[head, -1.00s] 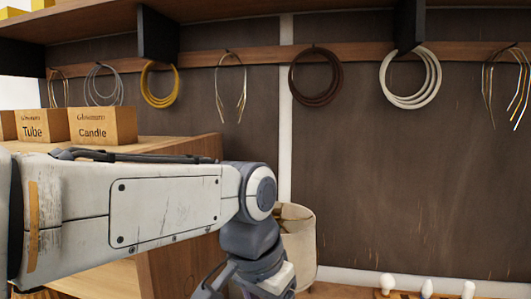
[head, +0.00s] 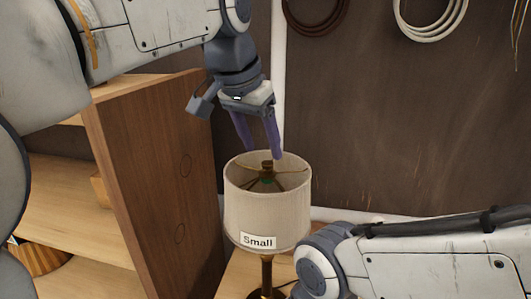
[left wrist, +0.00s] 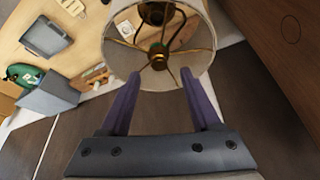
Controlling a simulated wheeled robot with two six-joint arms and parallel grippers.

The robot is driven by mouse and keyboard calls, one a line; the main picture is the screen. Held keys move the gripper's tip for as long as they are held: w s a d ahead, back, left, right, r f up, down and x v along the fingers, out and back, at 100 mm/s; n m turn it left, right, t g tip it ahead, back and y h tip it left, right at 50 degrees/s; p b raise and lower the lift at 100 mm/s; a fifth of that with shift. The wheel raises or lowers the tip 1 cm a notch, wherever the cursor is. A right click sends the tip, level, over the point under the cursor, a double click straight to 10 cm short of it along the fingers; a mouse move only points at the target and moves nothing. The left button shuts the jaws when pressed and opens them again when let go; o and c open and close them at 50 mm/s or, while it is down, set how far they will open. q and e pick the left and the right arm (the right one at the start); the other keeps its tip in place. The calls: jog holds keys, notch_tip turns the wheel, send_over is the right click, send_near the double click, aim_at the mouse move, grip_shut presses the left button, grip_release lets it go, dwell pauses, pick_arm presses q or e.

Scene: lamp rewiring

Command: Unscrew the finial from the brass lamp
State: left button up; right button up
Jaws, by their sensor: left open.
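The lamp has a cream drum shade (head: 265,213) labelled "Small" and a brass stem (head: 267,274) below it. It stands upright. The finial (head: 267,166) is at the centre of the spokes in the shade's open top. It also shows in the left wrist view (left wrist: 159,58), beyond and between the fingertips. My left gripper (head: 263,153) points down just above the shade, its two purple fingers apart with nothing between them; the fingers also show in the left wrist view (left wrist: 160,77). My right arm comes in at the lower right, but its gripper is out of view.
A wooden cabinet side panel (head: 160,180) stands close at the left of the lamp. In the left wrist view a light wooden worktop (left wrist: 60,15) holds a dark tablet-like object (left wrist: 47,40) and a grey box (left wrist: 48,97). Cable coils (head: 432,15) hang on the back wall.

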aim_at(268, 162)
pick_arm(q)
jog(key=shift+x, duration=2.05)
jog(key=shift+d, duration=0.1)
grip_shut()
jog(key=c, duration=0.7)
grip_release()
grip_shut()
jog(key=n, duration=0.2)
jog(key=n+t+y+p, duration=0.1)
jog(key=n, duration=0.1)
jog(key=shift+s+d+r+n+y, duration=0.1)
jog(key=shift+d+r+n+y, duration=0.05)
jog(key=shift+n+y, duration=0.2)
jog(key=shift+n+y+p, duration=0.55)
jog(key=shift+n+p, duration=0.05)
jog(key=shift+n, duration=1.15)
